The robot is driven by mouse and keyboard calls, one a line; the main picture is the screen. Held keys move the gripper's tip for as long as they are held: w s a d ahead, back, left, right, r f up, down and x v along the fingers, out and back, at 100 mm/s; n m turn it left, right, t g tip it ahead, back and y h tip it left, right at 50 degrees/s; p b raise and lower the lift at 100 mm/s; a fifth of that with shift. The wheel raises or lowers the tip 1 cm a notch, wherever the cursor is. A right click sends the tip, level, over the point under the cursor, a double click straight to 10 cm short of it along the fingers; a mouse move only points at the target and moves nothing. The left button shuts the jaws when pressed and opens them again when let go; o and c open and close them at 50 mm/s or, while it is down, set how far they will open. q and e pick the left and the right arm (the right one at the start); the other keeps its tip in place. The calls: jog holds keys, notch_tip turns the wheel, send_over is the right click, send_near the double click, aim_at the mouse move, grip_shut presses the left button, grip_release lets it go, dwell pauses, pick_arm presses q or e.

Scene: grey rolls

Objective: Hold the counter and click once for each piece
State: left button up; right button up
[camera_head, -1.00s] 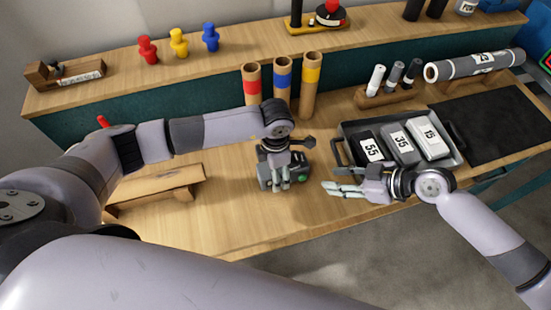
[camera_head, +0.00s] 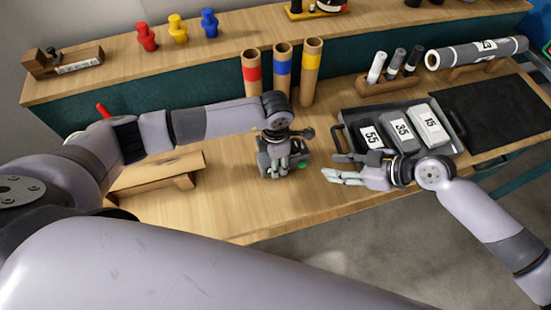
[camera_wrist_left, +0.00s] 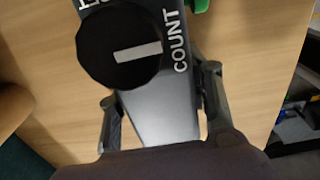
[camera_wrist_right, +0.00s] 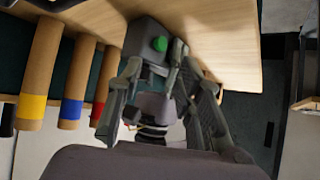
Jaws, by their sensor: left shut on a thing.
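The counter (camera_head: 268,163) is a grey box with a green button (camera_head: 302,165), standing on the wooden bench. My left gripper (camera_head: 280,170) reaches down over it and is shut on it. In the left wrist view the counter (camera_wrist_left: 160,110) lies between the fingers, with a black round knob (camera_wrist_left: 120,45), the word COUNT and part of the green button (camera_wrist_left: 196,5). My right gripper (camera_head: 343,168) is open and empty, to the right of the counter and apart from it. In the right wrist view the green button (camera_wrist_right: 159,44) shows beyond its fingers.
Red, yellow and blue pieces (camera_head: 178,28) stand on the back shelf. Three colour-banded tubes (camera_head: 283,75) stand behind the counter. A tray (camera_head: 455,140) with numbered blocks 55, 35 and 15 lies right, near my right gripper. A wooden stand (camera_head: 155,172) is at left. Bench front is clear.

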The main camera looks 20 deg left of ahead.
pick_arm(q)
jog(key=c, duration=0.6)
jog(key=shift+c, duration=0.4)
pick_arm(e)
grip_shut()
dwell(0.9)
